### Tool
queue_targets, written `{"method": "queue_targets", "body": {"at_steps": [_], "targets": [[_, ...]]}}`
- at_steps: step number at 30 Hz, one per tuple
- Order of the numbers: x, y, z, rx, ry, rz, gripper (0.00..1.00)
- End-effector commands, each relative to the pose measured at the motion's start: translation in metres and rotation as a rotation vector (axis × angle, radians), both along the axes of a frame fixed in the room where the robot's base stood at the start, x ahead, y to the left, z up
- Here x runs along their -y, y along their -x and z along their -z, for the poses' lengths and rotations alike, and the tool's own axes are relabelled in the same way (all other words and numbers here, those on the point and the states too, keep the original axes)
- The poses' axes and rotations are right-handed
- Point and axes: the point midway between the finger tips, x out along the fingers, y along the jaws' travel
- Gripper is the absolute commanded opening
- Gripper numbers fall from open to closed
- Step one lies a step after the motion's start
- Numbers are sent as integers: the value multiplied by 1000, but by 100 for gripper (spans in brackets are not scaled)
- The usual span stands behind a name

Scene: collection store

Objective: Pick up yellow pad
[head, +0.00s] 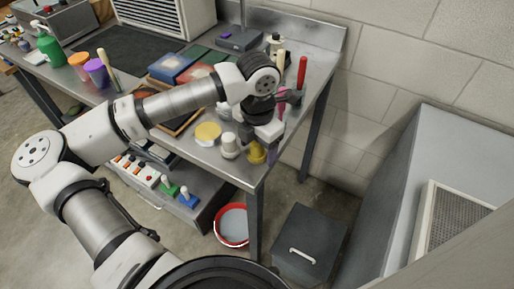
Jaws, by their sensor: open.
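A round, flat yellow pad (208,131) lies on the metal table near its front edge. My gripper (268,134) hangs over the table's right front corner, to the right of the yellow pad and apart from it. It is open, with nothing seen held in it. A second yellow object (257,154), darker and knob-like, shows just below my gripper at the corner. Whether the gripper touches it I cannot tell. My arm crosses the table behind the pad and hides part of the tabletop.
A red-handled tool (302,72) and other upright items stand behind my gripper. A red-rimmed bucket (232,226) and a dark grey box (311,244) are on the floor. A block wall bounds the right.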

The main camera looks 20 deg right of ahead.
Motion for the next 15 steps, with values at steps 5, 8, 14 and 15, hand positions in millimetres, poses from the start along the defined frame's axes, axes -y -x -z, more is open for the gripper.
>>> {"method": "queue_targets", "body": {"at_steps": [5, 8, 14, 15], "targets": [[0, 0, 0, 0, 0, 0, 53], [0, 0, 0, 0, 0, 0, 40], [0, 0, 0, 0, 0, 0, 22], [0, 0, -1, 0, 0, 0, 22]]}}
